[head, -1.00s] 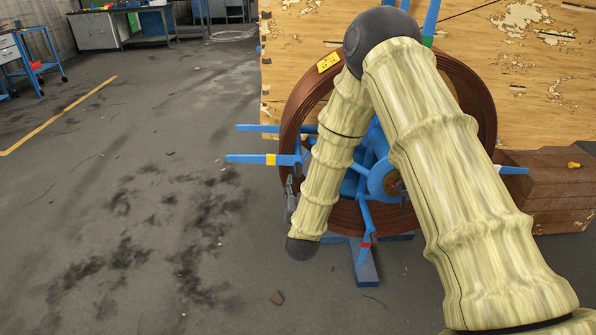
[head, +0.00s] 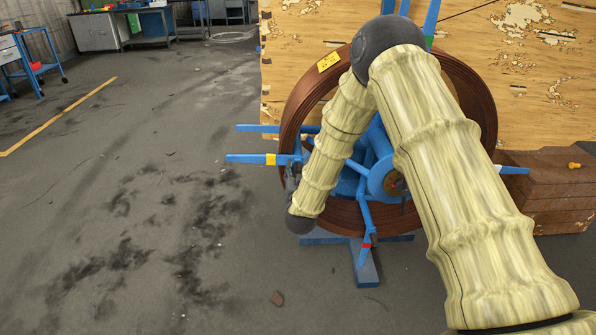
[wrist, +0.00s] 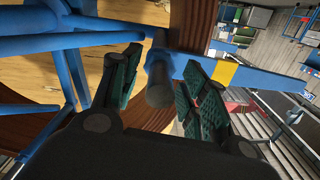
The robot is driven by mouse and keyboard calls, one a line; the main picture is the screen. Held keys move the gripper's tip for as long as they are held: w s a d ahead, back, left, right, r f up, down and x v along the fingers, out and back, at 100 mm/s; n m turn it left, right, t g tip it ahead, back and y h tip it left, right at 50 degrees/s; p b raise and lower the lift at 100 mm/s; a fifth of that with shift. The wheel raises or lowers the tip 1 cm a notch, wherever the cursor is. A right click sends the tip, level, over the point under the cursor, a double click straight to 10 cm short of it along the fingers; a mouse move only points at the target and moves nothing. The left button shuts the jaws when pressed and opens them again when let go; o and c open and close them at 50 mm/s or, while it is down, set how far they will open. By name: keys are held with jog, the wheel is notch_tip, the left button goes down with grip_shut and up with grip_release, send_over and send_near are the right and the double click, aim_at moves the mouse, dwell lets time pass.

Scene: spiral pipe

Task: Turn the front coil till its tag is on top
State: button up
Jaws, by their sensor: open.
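The front coil (head: 292,110) is a brown ring on a blue spoked reel (head: 380,178), partly behind my arm in the head view. Its yellow tag (head: 328,62) sits on the upper left of the rim, left of the top. My gripper (head: 292,180) is at the coil's left side, small and partly hidden by my arm. In the wrist view my gripper (wrist: 162,70) is open. A blue bar with a yellow band (wrist: 224,73) crosses there, and its dark rounded stub (wrist: 160,85) lies between the fingers. I cannot tell whether they touch it.
More blue arms (head: 258,128) stick out left of the coil. A blue stand foot (head: 366,265) rests on the floor below. A worn wooden panel (head: 530,90) stands behind, and a brown wooden block (head: 550,190) is at right. The floor to the left is open.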

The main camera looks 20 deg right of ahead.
jog(key=shift+w+d, duration=0.1)
jog(key=shift+w, duration=0.2)
grip_shut()
notch_tip(320, 180, down, 14)
jog(key=d+n+b, duration=0.2)
jog(key=n+b, duration=0.1)
jog(key=n, duration=0.2)
jog(key=shift+s+d+f+b, duration=0.15)
jog(key=shift+f+b, duration=0.05)
jog(key=shift+b, duration=0.15)
dwell(0.8)
